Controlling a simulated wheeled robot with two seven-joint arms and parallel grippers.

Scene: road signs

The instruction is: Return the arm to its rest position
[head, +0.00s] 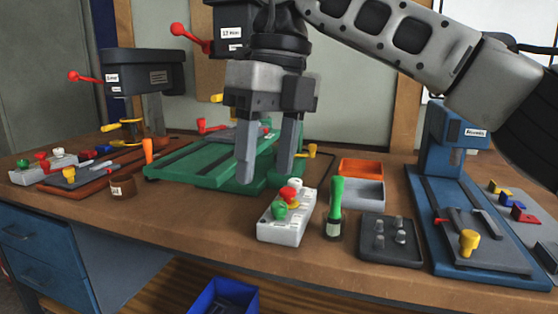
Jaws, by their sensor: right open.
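My right gripper (265,155) hangs from the arm that comes in from the upper right. Its two fingers point down and are apart, with nothing between them. It is in front of the green machine base (200,165), above and behind the white button box (285,222) with red, green and white knobs. I cannot tell whether the fingertips touch anything below. My left gripper is not in the head view.
On the wooden bench (190,225) stand a green-handled tool (335,205), a dark tray (390,240) with several small metal pieces, orange (361,168) and grey bins (357,192), and a blue machine (470,225) at right.

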